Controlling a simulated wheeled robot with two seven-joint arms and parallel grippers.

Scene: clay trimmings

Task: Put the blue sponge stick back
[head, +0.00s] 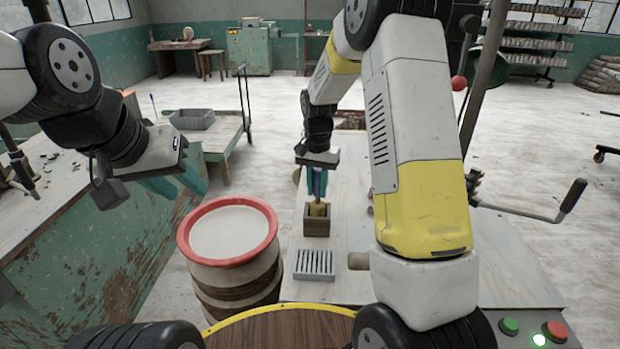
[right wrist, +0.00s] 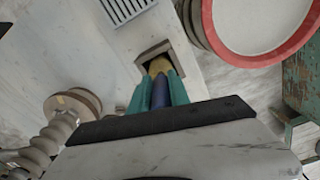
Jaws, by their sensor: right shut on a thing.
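The blue sponge stick (head: 317,183) is upright in my right gripper (head: 318,192), which is shut on its blue handle. In the right wrist view the handle (right wrist: 160,94) shows between the teal fingers of the gripper (right wrist: 158,90). Its yellowish sponge end (head: 318,209) points down at the mouth of a small brown wooden holder (head: 316,227). The sponge's lower part is hidden by the holder's front wall, so it appears partly inside. My left gripper (head: 178,182) is open and empty, off to the left above the floor beside a green bench.
A grey slotted rack (head: 314,264) lies on the pale table in front of the holder. A red-rimmed barrel (head: 270,254) stands left of it. A crank handle (head: 573,195) sticks out at the right. A grey bin (head: 192,119) sits on a cart behind.

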